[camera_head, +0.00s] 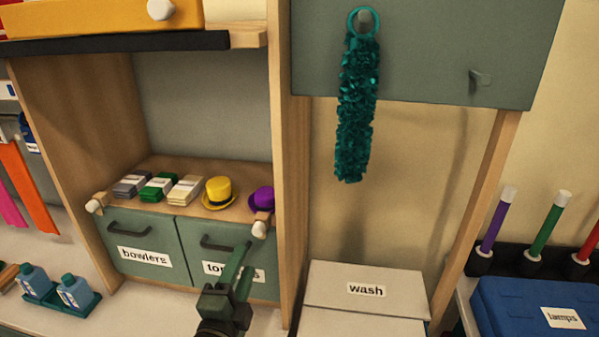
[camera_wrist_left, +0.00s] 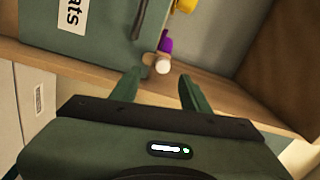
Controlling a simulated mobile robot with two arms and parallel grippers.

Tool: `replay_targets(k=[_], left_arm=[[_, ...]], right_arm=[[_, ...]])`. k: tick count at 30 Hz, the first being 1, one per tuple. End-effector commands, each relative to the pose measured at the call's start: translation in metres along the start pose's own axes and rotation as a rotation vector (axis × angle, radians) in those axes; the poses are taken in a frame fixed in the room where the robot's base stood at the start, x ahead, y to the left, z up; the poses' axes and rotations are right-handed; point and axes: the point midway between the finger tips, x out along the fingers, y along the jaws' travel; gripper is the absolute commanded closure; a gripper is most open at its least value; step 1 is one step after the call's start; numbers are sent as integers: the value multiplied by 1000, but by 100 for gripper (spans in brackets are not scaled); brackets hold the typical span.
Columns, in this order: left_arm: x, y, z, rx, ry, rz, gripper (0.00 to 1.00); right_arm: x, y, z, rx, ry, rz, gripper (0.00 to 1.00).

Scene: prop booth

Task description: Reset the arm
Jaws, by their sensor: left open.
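My left gripper (camera_head: 240,270) is at the lower middle of the head view, in front of the right-hand green drawer whose label (camera_head: 233,270) it partly covers. Its two fingers also show in the left wrist view (camera_wrist_left: 158,92), spread apart with nothing between them. Beyond the fingers in that view are a white round knob (camera_wrist_left: 162,67) and a purple hat (camera_wrist_left: 166,45). I cannot tell whether the gripper touches the drawer front. My right gripper is not in either view.
Above the drawers, a shelf holds several banded stacks, a yellow hat (camera_head: 218,192) and a purple hat (camera_head: 262,199). A wooden upright (camera_head: 285,150) stands right of them. A white "wash" box (camera_head: 364,290), a hanging teal garland (camera_head: 357,110) and a blue "lamps" case (camera_head: 535,305) are further right.

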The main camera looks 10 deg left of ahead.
Motion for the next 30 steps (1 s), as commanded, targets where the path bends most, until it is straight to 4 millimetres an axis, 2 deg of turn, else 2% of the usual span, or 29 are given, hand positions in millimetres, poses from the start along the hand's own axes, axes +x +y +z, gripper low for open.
replay_targets(k=[2,5,7,10,15,23,24,30], left_arm=[[-7,15,15,-89,-63,62,54],[-30,52,44,-293,-212,209,54],[-58,86,62,-463,-344,341,54],[-101,127,76,-659,-514,506,54],[-165,170,77,-870,-724,715,54],[-252,201,60,-1071,-971,970,54],[-256,210,59,-1081,-992,990,54],[-244,272,69,-1063,-1000,1002,54]], right_arm=[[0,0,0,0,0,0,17],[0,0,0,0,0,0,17],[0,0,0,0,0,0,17],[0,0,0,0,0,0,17],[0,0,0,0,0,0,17],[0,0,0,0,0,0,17],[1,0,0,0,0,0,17],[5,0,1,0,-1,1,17]])
